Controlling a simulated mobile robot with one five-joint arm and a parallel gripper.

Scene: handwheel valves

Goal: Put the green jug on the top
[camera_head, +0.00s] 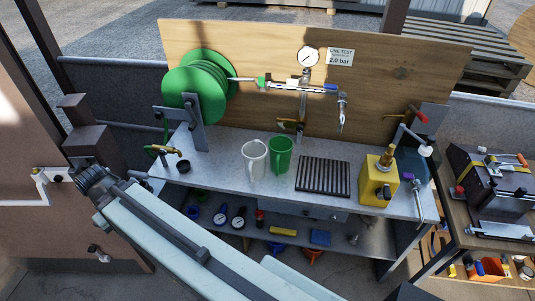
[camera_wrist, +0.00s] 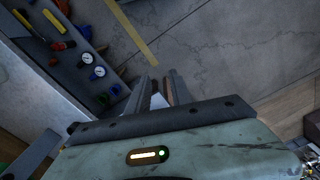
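The green jug (camera_head: 280,155) stands upright on the grey bench top (camera_head: 223,146), close beside a white jug (camera_head: 255,160). Its handle faces the front. My gripper shows in the wrist view (camera_wrist: 160,88) with two dark fingers apart and a gap between them. Nothing is clearly held there. It points toward the floor near the lower shelf. In the head view my arm crosses the lower left in front of the bench, and the fingers cannot be made out. The jug is not visible in the wrist view.
A black ribbed mat (camera_head: 323,177) lies right of the jugs, then a yellow valve block (camera_head: 379,182). A green hose reel (camera_head: 198,86) stands at the back left. The lower shelf (camera_head: 335,232) holds gauges and small tools. A side bench (camera_head: 490,225) stands at right.

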